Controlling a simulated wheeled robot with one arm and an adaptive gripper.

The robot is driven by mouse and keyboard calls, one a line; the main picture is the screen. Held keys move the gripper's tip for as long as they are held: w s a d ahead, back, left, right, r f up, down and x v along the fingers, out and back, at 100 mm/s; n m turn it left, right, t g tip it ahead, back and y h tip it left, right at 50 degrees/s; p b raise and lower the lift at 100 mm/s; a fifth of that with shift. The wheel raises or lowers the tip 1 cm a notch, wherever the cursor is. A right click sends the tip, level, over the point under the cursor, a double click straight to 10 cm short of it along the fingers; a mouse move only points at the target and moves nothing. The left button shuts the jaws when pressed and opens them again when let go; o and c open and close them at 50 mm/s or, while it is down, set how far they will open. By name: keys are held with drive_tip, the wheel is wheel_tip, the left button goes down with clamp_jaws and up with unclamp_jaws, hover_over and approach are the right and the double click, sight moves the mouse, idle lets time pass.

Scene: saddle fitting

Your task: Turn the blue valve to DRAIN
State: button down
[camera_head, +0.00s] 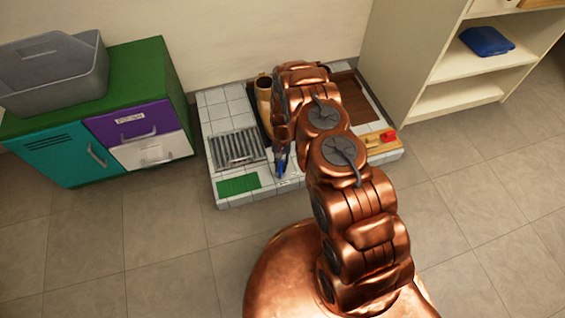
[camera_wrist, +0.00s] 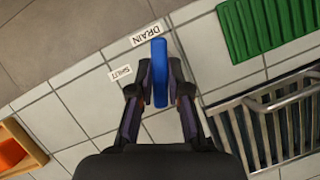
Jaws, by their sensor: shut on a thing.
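The blue valve (camera_wrist: 159,70) shows in the wrist view as a long flat handle standing between my fingers. My gripper (camera_wrist: 156,88) is shut on it, one finger on each side. The handle's far end lies beside the right end of the white DRAIN label (camera_wrist: 147,33), which reads upside down. The SHUT label (camera_wrist: 120,73) is to the left of the handle, apart from it. In the head view the blue valve (camera_head: 282,168) is a small blue patch under my gripper (camera_head: 281,155), near the front of the tiled platform. The valve's base is hidden.
The tiled platform (camera_head: 217,187) carries a metal grate (camera_head: 238,149) and a green mat (camera_head: 238,185) left of the valve. A wooden block with a red piece (camera_head: 388,136) lies to the right. A cabinet (camera_head: 58,160) and a shelf (camera_head: 452,97) flank the platform.

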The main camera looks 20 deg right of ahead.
drive_tip(key=shift+a+r+n+h+p, duration=0.1)
drive_tip(key=shift+n+h+p, duration=0.4)
drive_tip(key=shift+n, duration=0.65)
drive_tip(key=shift+a+n+h+p, duration=0.1)
drive_tip(key=shift+n+h+p, duration=0.4)
drive_tip(key=shift+n, duration=0.65)
drive_tip(key=c, duration=1.1)
unclamp_jaws()
drive_tip(key=shift+d, duration=0.1)
drive_tip(key=shift+w, duration=0.1)
drive_tip(key=shift+v, duration=5.9)
drive_tip(key=shift+w, duration=0.15)
